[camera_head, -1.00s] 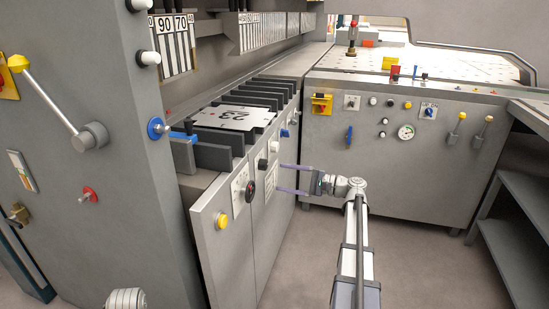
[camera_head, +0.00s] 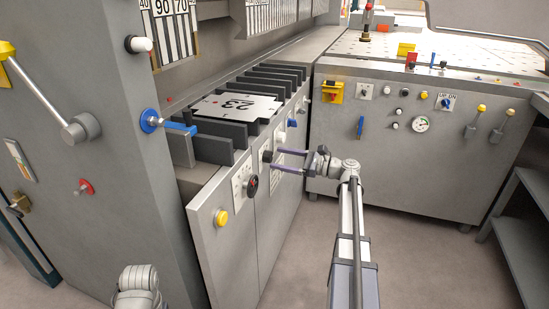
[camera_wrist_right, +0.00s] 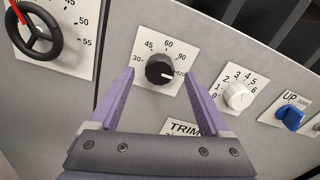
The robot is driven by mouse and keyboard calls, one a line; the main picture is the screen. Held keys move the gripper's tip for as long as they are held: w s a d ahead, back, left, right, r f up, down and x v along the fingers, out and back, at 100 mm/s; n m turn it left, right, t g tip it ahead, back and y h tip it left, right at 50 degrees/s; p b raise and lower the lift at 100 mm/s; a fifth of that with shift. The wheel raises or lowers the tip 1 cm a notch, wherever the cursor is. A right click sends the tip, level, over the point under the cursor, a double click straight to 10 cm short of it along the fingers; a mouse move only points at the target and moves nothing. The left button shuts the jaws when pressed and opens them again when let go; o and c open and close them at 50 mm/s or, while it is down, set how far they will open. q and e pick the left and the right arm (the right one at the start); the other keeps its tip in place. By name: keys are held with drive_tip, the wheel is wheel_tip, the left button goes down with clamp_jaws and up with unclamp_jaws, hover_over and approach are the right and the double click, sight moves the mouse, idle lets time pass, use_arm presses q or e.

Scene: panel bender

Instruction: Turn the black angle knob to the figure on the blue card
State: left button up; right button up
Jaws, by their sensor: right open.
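The black angle knob (camera_head: 267,156) sits on the grey front panel left of my right gripper (camera_head: 276,159). In the right wrist view the knob (camera_wrist_right: 160,69) stands on a white plate with figures 30, 45, 60, 90 and a partly hidden one, likely 120. Its white mark points right, towards that last figure. My right gripper (camera_wrist_right: 161,74) is open and empty. Its purple fingers reach towards the knob, one at either side in the picture; contact cannot be made out. No blue card can be made out. My left gripper is out of view.
A black handwheel (camera_wrist_right: 35,30) is left of the knob; a white knob (camera_wrist_right: 238,96) and a blue switch (camera_wrist_right: 290,116) are to its right. A yellow button (camera_head: 221,218) is lower on the panel. A plate marked 23 (camera_head: 232,106) lies above.

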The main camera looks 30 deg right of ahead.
sight(268, 157)
drive_tip(key=shift+x, duration=1.4)
clamp_jaws()
